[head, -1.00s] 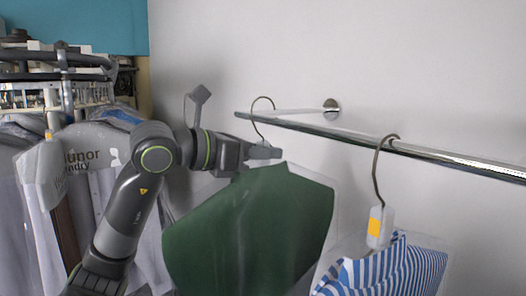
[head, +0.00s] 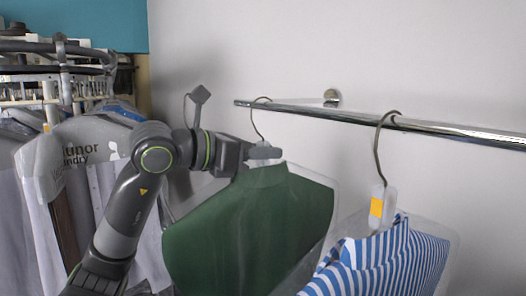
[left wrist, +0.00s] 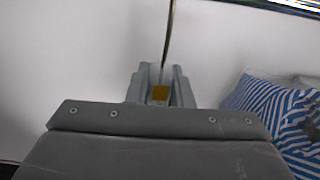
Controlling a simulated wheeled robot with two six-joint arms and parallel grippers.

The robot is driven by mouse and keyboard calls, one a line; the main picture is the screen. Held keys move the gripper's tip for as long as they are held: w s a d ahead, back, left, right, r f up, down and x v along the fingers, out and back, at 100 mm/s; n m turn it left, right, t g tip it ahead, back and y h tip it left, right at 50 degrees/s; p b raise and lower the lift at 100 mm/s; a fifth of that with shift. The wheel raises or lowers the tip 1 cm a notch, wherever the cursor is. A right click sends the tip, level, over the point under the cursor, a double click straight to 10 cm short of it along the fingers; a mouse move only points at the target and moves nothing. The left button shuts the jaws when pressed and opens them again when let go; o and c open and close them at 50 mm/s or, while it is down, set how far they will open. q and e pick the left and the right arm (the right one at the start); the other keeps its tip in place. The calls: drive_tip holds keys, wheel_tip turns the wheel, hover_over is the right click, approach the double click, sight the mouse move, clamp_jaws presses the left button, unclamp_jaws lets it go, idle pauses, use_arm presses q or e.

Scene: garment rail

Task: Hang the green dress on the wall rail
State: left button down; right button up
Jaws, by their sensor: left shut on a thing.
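The green dress (head: 255,225) hangs in a clear plastic cover below my left gripper (head: 266,152). That gripper is shut on the neck of its hanger, just under the wire hook (head: 254,122). My right gripper is out of view.
A blue-and-white striped shirt (head: 385,262) in clear plastic hangs on the rail to the right of the dress, its hook (head: 379,150) over the rail. Covered garments (head: 75,165) crowd a rack at left. The rail between the two hooks is clear.

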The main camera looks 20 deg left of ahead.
use_arm(q)
drive_tip(key=c, duration=1.2)
unclamp_jaws()
drive_tip(key=shift+f, duration=0.1)
drive_tip(key=b+v, duration=1)
drive_tip(key=v, duration=0.7)
drive_tip(key=shift+s, duration=0.25)
drive_tip(key=shift+a, duration=0.1)
drive_tip(key=shift+o, duration=0.3)
